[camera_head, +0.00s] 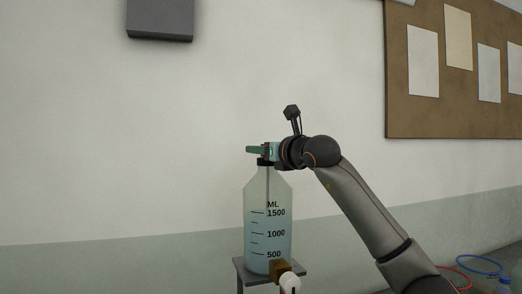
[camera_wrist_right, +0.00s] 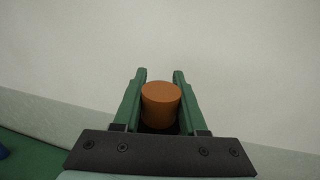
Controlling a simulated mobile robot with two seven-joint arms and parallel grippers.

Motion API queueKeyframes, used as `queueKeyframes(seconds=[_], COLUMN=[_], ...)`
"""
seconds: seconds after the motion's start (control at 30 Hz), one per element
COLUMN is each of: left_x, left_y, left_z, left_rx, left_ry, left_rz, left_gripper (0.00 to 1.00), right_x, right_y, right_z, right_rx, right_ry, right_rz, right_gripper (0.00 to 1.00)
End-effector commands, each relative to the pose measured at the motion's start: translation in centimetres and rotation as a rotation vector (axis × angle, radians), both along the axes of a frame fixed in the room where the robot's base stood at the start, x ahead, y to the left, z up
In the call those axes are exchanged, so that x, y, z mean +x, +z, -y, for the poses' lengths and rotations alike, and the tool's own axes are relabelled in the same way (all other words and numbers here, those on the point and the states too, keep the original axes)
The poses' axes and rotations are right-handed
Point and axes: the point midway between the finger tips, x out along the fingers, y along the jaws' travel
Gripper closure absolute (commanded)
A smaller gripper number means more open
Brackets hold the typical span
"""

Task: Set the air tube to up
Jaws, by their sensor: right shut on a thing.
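A clear bottle (camera_head: 256,210) with a volume scale and pale blue liquid stands upright on a small grey stand (camera_head: 240,271). A thin upright tube, the air tube (camera_head: 267,192), shows inside it below the dark neck cap (camera_head: 264,162). My right gripper (camera_head: 257,149) is at the bottle's top, coming in from the right. In the right wrist view its green fingers (camera_wrist_right: 158,95) are shut on an orange-brown round knob (camera_wrist_right: 161,100), which looks like the air tube's top. The fingers mostly hide the knob in the head view. My left gripper is out of view.
A brass-coloured fitting (camera_head: 280,267) with a white round end (camera_head: 289,283) sits low at the bottle's front. Blue and red hoses (camera_head: 481,265) lie at the lower right. The wall behind is plain, with a pinboard (camera_head: 440,110) at the upper right.

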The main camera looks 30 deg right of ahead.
Motion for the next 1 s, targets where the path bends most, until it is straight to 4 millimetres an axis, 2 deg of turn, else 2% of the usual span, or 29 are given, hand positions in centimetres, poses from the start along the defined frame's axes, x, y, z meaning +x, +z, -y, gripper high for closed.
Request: queueKeyframes(seconds=[0.77, 0.87, 1.0], left_x=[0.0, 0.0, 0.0], left_y=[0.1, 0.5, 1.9], left_z=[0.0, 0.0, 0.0], left_rx=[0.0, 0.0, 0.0], left_ry=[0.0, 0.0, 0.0], left_rz=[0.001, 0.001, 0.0], left_gripper=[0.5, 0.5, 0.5], right_x=[0.0, 0.0, 0.0], right_y=[0.1, 0.7, 2.6], right_z=[0.0, 0.0, 0.0], right_rx=[0.0, 0.001, 0.001], right_ry=[-0.001, -0.001, -0.001], right_rz=[0.001, 0.001, 0.002], right_gripper=[1.0, 1.0, 1.0])
